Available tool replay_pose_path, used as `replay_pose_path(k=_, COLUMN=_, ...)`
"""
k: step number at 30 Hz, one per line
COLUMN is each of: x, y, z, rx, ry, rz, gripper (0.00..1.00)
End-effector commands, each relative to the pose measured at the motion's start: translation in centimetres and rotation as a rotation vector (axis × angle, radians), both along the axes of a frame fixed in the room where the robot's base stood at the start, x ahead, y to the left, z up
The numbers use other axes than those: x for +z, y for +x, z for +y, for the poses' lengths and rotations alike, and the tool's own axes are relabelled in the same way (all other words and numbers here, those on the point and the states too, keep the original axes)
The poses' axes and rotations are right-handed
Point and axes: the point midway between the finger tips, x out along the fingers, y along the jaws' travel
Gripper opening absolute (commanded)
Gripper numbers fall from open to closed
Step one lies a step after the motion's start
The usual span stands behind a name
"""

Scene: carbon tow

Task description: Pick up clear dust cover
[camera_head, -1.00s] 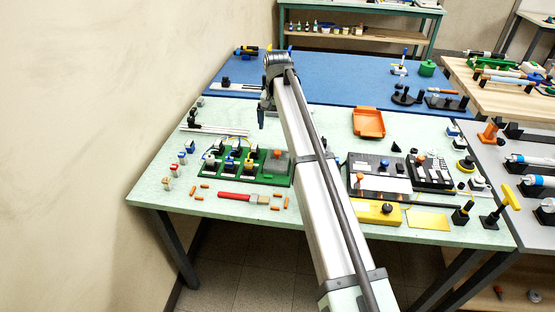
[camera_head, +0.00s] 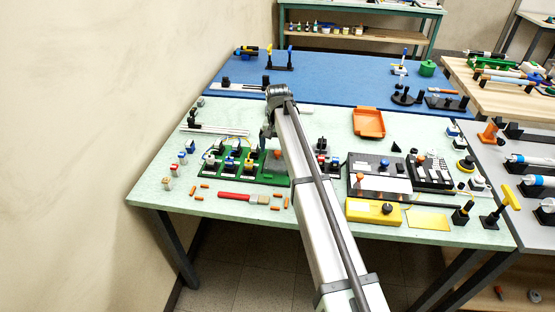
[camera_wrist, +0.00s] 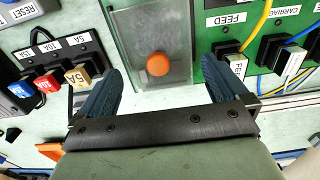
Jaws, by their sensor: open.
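The clear dust cover (camera_wrist: 130,45) is a see-through greyish rectangular panel with a round orange knob (camera_wrist: 157,64) on it, in the upper middle of the wrist view. It lies at the right end of the green board; in the head view its knob (camera_head: 277,155) shows just left of my arm, which hides part of this area. My gripper (camera_wrist: 162,72) is open and empty. Its two dark blue fingers appear on either side of the knob in the wrist view, apart from it. My gripper (camera_head: 267,131) is above and behind the cover in the head view.
The green board (camera_head: 225,175) carries labelled switches and cables beside the cover. A fuse row (camera_wrist: 48,78) is on the wrist view's left. A red-handled brush (camera_head: 240,197) and several orange pieces lie in front. An orange tray (camera_head: 369,122) stands behind right.

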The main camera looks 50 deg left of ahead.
Motion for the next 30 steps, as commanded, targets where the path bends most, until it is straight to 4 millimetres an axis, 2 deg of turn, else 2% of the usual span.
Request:
replay_pose_path(k=6, x=-2.8, y=0.2, z=0.1, rx=0.0, ry=-0.001, rz=0.001, gripper=1.0)
replay_pose_path(k=14, x=-3.3, y=0.2, z=0.2, rx=0.0, ry=0.0, rz=0.0, gripper=1.0)
replay_pose_path(k=27, x=-3.2, y=0.2, z=0.2, rx=0.0, ry=0.0, rz=0.0, gripper=0.6)
replay_pose_path(k=30, x=-3.2, y=0.2, z=0.2, rx=0.0, ry=0.0, rz=0.0, gripper=0.59)
